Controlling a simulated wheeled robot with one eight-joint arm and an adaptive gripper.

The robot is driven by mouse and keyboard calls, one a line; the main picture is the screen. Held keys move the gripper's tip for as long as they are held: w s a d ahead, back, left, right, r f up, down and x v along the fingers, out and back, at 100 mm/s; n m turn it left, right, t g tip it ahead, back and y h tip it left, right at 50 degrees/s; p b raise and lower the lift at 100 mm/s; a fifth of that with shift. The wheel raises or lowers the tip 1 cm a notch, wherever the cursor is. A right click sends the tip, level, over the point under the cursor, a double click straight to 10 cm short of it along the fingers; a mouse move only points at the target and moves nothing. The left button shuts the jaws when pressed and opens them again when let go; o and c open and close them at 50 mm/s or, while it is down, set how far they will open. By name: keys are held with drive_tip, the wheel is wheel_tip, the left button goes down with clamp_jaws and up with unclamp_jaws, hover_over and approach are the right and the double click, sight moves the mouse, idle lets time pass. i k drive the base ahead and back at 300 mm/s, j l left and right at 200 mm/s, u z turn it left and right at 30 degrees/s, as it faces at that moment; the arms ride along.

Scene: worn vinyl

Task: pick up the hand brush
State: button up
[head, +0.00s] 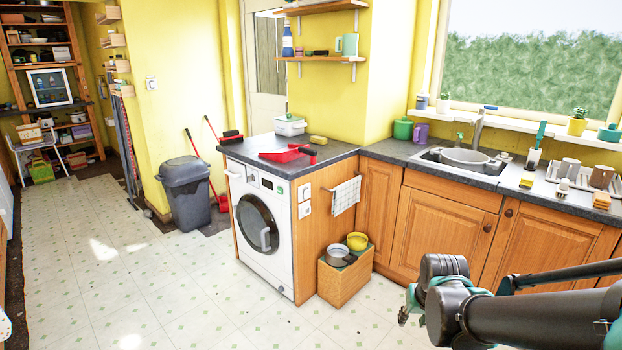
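On the dark worktop above the washing machine lies a red dustpan (284,155), with a red and black piece (307,151) at its right end. A small black and red item that looks like a hand brush (231,136) lies at the back left corner of that worktop. Which of these pieces is the hand brush is hard to tell at this size. My arm comes in from the lower right, and what looks like my gripper (407,307) is at its left end, low in front of the cupboards and well away from the worktop. Its fingers are mostly hidden.
A white tub (290,125) and a yellow sponge (319,140) stand behind the dustpan. A grey bin (186,193) and red-handled cleaning tools stand left of the washing machine (264,226). A wooden crate (343,279) with bowls stands before the counter. The tiled floor at left is clear.

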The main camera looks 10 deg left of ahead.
sight(229, 137)
drive_tip(key=i+j+u, duration=0.35)
drive_tip(key=i+j, duration=1.2)
